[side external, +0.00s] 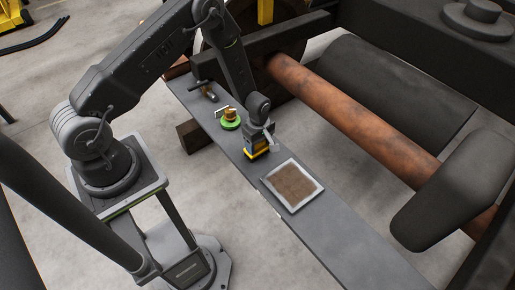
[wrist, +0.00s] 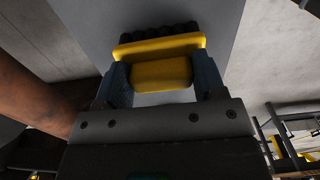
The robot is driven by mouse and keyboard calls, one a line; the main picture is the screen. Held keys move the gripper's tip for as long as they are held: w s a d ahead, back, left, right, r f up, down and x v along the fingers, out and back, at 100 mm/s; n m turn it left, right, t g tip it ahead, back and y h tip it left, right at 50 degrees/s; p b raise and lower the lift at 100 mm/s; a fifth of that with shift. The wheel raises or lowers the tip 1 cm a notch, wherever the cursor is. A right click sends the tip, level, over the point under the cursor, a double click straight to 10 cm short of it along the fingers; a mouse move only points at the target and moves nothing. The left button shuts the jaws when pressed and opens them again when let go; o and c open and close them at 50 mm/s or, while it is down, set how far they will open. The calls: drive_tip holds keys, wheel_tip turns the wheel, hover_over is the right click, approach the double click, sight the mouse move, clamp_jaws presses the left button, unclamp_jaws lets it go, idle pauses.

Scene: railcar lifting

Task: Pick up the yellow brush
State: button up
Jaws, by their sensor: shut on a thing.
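The yellow brush (wrist: 160,70) has a yellow body and a row of dark bristles along its far edge in the wrist view. My gripper (wrist: 164,80) is shut on it, with one blue-grey finger against each side of the yellow block. In the side view the brush (side external: 256,154) shows as a yellow strip under my gripper (side external: 259,141), over the grey beam. I cannot tell whether it touches the beam's surface.
The grey beam (side external: 325,232) carries a framed brown plate (side external: 292,186) in front of the brush. Behind the brush are a green-and-brass round object (side external: 230,120) and a dark tool (side external: 206,91). A rusty axle (side external: 350,105) and dark railcar parts lie to the right.

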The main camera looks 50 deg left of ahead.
drive_tip(key=shift+c, duration=0.9)
drive_tip(key=shift+r, duration=0.15)
drive_tip(key=shift+r, duration=0.3)
drive_tip(key=r, duration=0.3)
drive_tip(key=shift+a+r, duration=0.2)
drive_tip(key=shift+r, duration=0.2)
drive_tip(key=s+a+r, duration=0.6)
drive_tip(key=a, duration=0.3)
drive_tip(key=shift+a+r, duration=0.2)
drive_tip(key=shift+a, duration=0.05)
drive_tip(key=shift+s, duration=0.1)
